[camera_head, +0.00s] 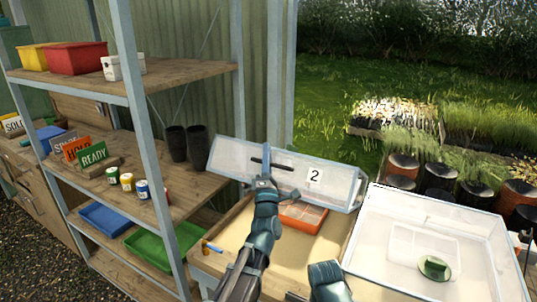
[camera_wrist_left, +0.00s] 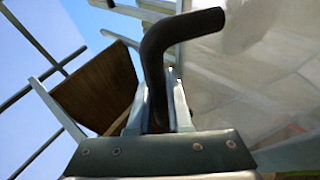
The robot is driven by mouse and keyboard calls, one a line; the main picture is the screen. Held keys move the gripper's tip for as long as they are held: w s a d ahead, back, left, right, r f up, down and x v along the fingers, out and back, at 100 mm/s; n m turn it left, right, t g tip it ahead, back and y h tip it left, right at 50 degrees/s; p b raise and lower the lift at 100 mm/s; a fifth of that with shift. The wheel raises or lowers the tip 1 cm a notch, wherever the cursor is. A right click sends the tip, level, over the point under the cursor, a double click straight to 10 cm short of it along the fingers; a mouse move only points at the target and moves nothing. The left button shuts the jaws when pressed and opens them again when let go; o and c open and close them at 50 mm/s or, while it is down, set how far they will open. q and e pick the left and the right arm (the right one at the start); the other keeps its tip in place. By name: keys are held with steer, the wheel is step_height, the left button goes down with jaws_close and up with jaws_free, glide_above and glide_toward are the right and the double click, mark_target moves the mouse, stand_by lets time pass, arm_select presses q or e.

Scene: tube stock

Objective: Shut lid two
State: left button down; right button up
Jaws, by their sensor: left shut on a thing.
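Lid two (camera_head: 232,157) is a pale translucent panel with a white "2" label, standing raised and tilted at the back of its bin (camera_head: 237,225). Its black bar handle (camera_head: 284,167) runs along the panel. My left gripper (camera_head: 264,178) is at the lid's handle and shut on it. In the left wrist view the bent dark handle (camera_wrist_left: 180,32) passes between the fingers of my left gripper (camera_wrist_left: 157,110). The bin's inside is sandy and holds an orange tray (camera_head: 303,216).
An open white-walled bin (camera_head: 385,200) at the right holds a clear box (camera_head: 405,240) and a green round item (camera_head: 434,267). A shelf rack (camera_head: 150,84) with coloured trays, pots and signs stands at the left, close to the lid's left end.

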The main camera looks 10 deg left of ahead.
arm_select(q)
steer(key=shift+s, duration=0.1)
steer(key=c, duration=1.2)
jaws_free()
steer(key=shift+r, duration=0.1)
steer(key=shift+o, duration=0.4)
steer(key=shift+s+a, duration=0.1)
steer(key=shift+s, duration=0.05)
